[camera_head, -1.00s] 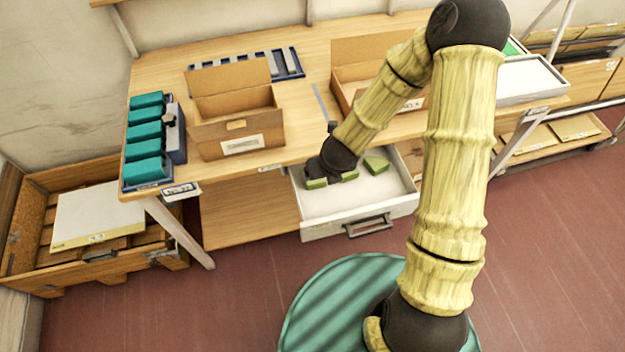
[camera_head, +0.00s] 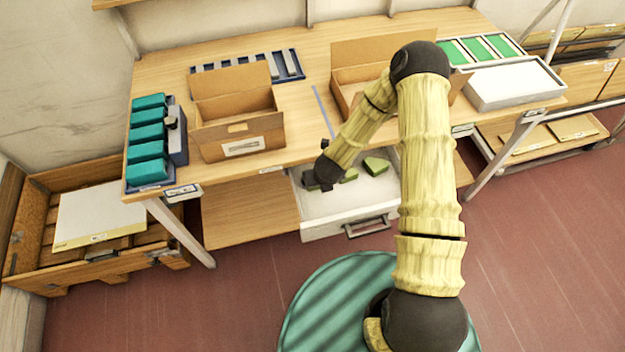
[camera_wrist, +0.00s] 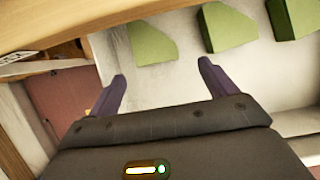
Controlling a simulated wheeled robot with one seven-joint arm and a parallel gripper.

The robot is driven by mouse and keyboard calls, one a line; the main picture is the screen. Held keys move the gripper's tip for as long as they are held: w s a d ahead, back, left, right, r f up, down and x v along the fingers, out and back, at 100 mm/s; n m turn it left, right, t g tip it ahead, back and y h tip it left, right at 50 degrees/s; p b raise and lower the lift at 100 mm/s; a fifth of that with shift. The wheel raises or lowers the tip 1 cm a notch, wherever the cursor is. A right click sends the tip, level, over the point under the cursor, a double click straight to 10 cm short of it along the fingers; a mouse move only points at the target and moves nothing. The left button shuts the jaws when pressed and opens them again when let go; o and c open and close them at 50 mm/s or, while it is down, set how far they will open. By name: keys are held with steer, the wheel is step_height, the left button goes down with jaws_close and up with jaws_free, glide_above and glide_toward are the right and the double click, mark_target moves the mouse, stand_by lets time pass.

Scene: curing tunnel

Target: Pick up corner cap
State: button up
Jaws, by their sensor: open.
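The corner caps are green wedge-like blocks lying in a white open drawer (camera_head: 345,212). In the head view I see one cap (camera_head: 376,166) on the right and another (camera_head: 348,175) left of it, partly hidden by my arm. My gripper (camera_head: 318,182) is at the drawer's left part. In the wrist view my gripper (camera_wrist: 162,72) is open, its dark fingers apart with only drawer floor between them. A cap (camera_wrist: 150,42) lies just beyond the fingertips; another cap (camera_wrist: 227,25) and a third (camera_wrist: 290,18) lie to its right. No cap is between the fingers.
The wooden workbench (camera_head: 300,120) overhangs the drawer's back. On it stand an open cardboard box (camera_head: 240,135), a second box (camera_head: 375,50), a rack of teal blocks (camera_head: 148,140) and a white tray (camera_head: 512,85). A wooden crate (camera_head: 110,262) stands at the left.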

mark_target(317, 190)
steer(key=shift+w+f, duration=0.1)
steer(key=shift+f, duration=0.1)
steer(key=shift+a+f+p, duration=0.2)
steer(key=shift+f+p, duration=0.2)
steer(key=shift+f, duration=0.2)
steer(key=p+x, duration=0.1)
steer(key=x, duration=0.3)
steer(key=c, duration=1.1)
